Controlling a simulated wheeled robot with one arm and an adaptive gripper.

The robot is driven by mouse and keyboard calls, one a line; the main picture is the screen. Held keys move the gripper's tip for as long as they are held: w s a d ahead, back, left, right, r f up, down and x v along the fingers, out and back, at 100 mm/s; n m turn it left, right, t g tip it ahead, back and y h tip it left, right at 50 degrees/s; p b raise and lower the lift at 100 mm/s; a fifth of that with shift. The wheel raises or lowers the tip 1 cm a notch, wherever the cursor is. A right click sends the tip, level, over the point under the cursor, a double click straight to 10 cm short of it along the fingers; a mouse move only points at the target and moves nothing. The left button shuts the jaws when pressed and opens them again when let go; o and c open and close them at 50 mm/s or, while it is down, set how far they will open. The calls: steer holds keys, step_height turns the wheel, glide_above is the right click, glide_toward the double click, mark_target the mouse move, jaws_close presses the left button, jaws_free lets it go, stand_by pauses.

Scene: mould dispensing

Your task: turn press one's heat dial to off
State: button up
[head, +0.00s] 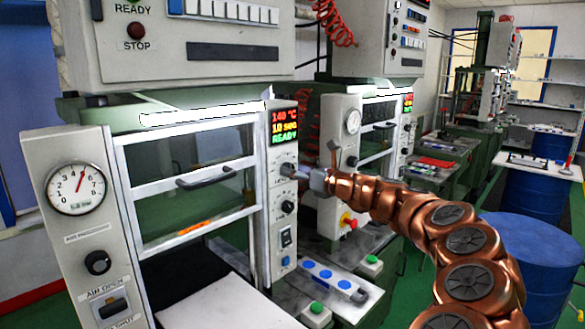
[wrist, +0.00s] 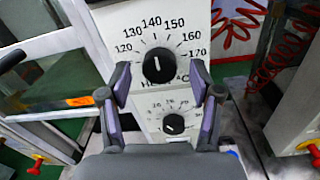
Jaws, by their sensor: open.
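Press one (head: 88,140) is the near grey press at the left, its display (head: 284,127) reading 140 °C, 10 sec, READY. Its black heat dial (wrist: 158,66) is in the middle of the wrist view, its white mark pointing up near 140 on a scale running from 120 to 170. In the head view the heat dial (head: 287,170) is at my gripper's tip and partly hidden. My gripper (head: 298,172) is open in front of the panel. In the wrist view its two fingers (wrist: 160,70) stand either side of the dial with gaps; I cannot tell their depth.
A smaller black dial (wrist: 173,124) is just below, with a rocker switch (head: 286,238) lower on the panel. A second press (head: 345,165) stands close behind to the right. A blue drum (head: 545,255) is at the right, beside my arm.

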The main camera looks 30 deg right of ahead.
steer(key=shift+w+a, duration=0.15)
steer(key=shift+w, duration=0.55)
steer(key=shift+c, duration=0.3)
steer(key=c, duration=1.1)
